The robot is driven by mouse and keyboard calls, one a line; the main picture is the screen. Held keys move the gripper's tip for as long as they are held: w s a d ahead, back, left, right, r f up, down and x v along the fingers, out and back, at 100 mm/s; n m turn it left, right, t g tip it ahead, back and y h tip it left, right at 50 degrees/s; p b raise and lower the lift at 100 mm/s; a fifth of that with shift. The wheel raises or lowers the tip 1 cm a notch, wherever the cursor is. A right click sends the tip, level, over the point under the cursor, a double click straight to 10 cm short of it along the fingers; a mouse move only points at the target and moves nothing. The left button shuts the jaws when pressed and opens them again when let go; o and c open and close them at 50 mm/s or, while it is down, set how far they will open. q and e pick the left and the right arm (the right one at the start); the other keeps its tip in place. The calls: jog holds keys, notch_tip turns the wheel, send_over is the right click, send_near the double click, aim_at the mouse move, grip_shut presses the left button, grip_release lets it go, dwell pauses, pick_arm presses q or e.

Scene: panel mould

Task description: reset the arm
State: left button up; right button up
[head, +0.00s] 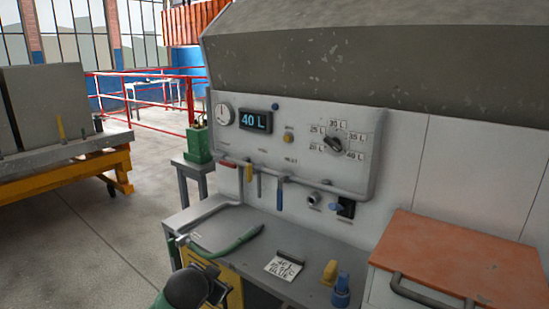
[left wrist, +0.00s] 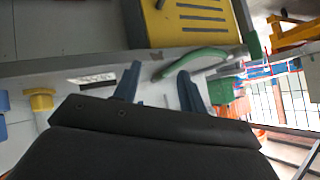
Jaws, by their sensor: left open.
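My left gripper (head: 216,286) is low in the head view, near the front edge of the grey bench, its arm partly cut off by the bottom edge. In the left wrist view its two blue-grey fingers (left wrist: 159,70) are spread apart with nothing between them. The green hose (head: 240,243) lies on the bench beyond the gripper. The hose also shows past the fingers in the left wrist view (left wrist: 190,60), apart from them as far as I can tell. My right gripper is in neither view.
The grey bench (head: 222,228) holds a handwritten card (head: 284,267), a yellow piece (head: 329,271) and a blue piece (head: 341,291). Behind stands a control panel with a "40 L" display (head: 256,121) and a dial (head: 333,145). An orange-topped cabinet (head: 470,250) is at right. Open floor lies left.

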pick_arm(q)
jog(key=s+f+n+g, duration=0.1)
jog(key=s+f+g, duration=0.1)
jog(key=s+f, duration=0.6)
jog(key=s+d+f+n+g, duration=0.1)
jog(key=s+f, duration=0.7)
jog(key=s, duration=0.9)
jog(key=s+d+f+n+g, duration=0.1)
jog(key=s+f+g, duration=0.4)
jog(key=s, duration=0.8)
notch_tip(320, 180, down, 3)
jog(key=shift+s+d+r+n+h+p, duration=0.1)
jog(key=shift+s+d+n+h+p, duration=0.25)
jog(key=shift+n, duration=0.45)
jog(key=shift+w+a, duration=0.1)
jog(key=shift+w, duration=0.05)
